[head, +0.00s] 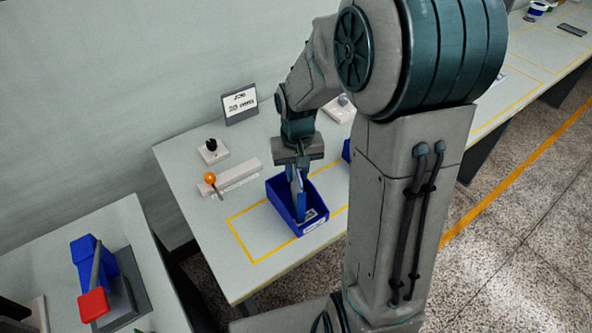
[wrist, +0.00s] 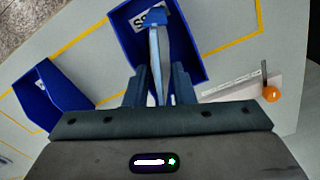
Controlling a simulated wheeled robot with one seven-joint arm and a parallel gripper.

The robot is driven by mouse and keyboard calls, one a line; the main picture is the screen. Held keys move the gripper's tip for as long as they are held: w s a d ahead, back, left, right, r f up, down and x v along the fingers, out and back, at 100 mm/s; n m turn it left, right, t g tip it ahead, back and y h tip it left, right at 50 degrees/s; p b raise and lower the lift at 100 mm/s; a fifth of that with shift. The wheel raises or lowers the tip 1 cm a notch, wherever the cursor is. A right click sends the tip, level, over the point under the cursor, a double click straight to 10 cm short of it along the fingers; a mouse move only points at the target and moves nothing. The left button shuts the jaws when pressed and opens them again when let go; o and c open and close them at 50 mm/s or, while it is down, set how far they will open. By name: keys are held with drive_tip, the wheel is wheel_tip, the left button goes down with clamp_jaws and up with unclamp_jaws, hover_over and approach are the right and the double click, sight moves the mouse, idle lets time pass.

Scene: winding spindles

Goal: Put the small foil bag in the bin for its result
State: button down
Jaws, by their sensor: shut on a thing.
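My gripper (head: 298,178) points down over a blue open bin (head: 281,213) on the light table. In the wrist view my gripper (wrist: 159,88) is shut on the small foil bag (wrist: 158,55), which shows nearly edge-on as a thin pale blue and silver strip. The bag (head: 301,205) hangs within the outline of the bin; I cannot tell if it touches the floor. In the wrist view the bin (wrist: 190,62) lies around the bag and has a white label, partly hidden, with "SS" readable.
A second blue bin (wrist: 48,97) stands beside it. An orange-knobbed lever (head: 210,178), a black-knobbed box (head: 212,150) and a sign (head: 240,104) stand toward the wall. Yellow lines mark the table. A side table at left holds a blue and red device (head: 94,303).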

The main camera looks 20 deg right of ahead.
drive_tip(key=shift+f, duration=0.2)
drive_tip(key=c, duration=1.2)
unclamp_jaws()
drive_tip(key=shift+c, duration=0.2)
drive_tip(key=shift+r, duration=0.15)
wheel_tip(320, 180, up, 11)
drive_tip(key=shift+r, duration=0.1)
drive_tip(key=s+n+t, duration=0.1)
drive_tip(key=s+t, duration=0.2)
drive_tip(key=s, duration=1.1)
drive_tip(key=shift+s, duration=0.2)
drive_tip(key=shift+a+r, duration=0.1)
